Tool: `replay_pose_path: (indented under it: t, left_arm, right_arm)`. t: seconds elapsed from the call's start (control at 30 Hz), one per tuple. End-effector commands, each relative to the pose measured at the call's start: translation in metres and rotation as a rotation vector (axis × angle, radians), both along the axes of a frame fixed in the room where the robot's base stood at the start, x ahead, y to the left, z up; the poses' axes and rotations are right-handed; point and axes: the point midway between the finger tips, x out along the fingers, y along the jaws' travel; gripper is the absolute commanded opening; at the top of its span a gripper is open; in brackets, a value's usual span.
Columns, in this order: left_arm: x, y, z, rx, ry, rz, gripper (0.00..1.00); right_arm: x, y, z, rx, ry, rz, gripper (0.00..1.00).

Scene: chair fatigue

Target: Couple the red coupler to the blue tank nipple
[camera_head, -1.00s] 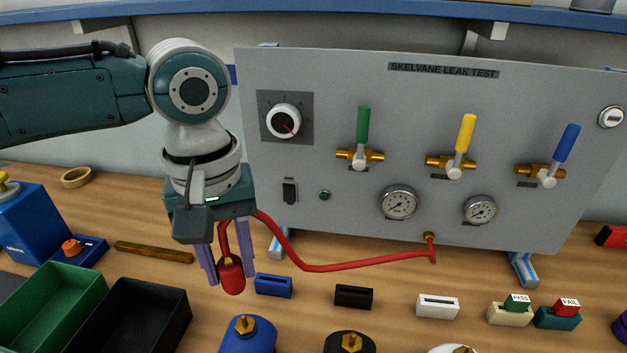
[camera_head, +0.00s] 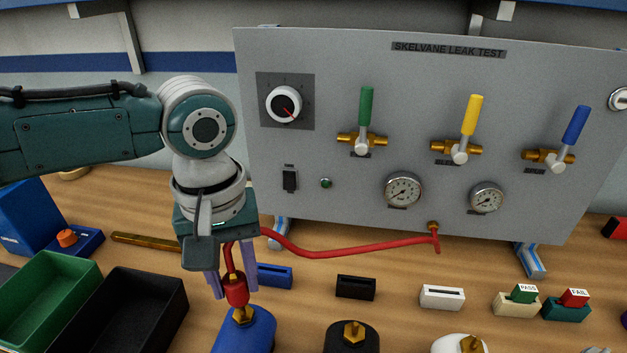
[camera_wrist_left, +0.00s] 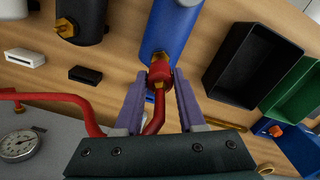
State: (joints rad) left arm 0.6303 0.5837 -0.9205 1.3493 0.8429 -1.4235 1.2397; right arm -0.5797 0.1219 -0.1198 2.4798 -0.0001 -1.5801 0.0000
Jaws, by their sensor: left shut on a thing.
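The red coupler (camera_head: 236,291) is held in my left gripper (camera_head: 233,287), between its purple fingers. In the head view it hangs upright just above the brass nipple (camera_head: 243,314) of the blue tank (camera_head: 246,336). In the left wrist view the coupler (camera_wrist_left: 160,73) sits at the nipple (camera_wrist_left: 160,57) on the blue tank (camera_wrist_left: 170,28), and covers part of it. Whether it is seated on the nipple or only touching, I cannot tell. A red hose (camera_head: 345,249) runs from the coupler to a fitting on the panel. My right gripper is not in view.
The leak test panel (camera_head: 330,200) with valves and gauges stands behind. A black tank (camera_head: 350,340) and a white tank (camera_head: 458,345) stand to the right. Green (camera_head: 45,262) and black (camera_head: 178,285) bins are at left. Small blue, black and white holders sit behind the tanks.

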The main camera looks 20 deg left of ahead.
Motion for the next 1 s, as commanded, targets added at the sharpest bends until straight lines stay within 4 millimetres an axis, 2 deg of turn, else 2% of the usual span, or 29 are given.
replay_pose_path:
  t: [1.0]
  left_arm:
    - [0.0001,0.0003,0.0002,0.001,0.0,-0.007,0.0]
  right_arm:
    - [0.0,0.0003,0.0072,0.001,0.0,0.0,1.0]
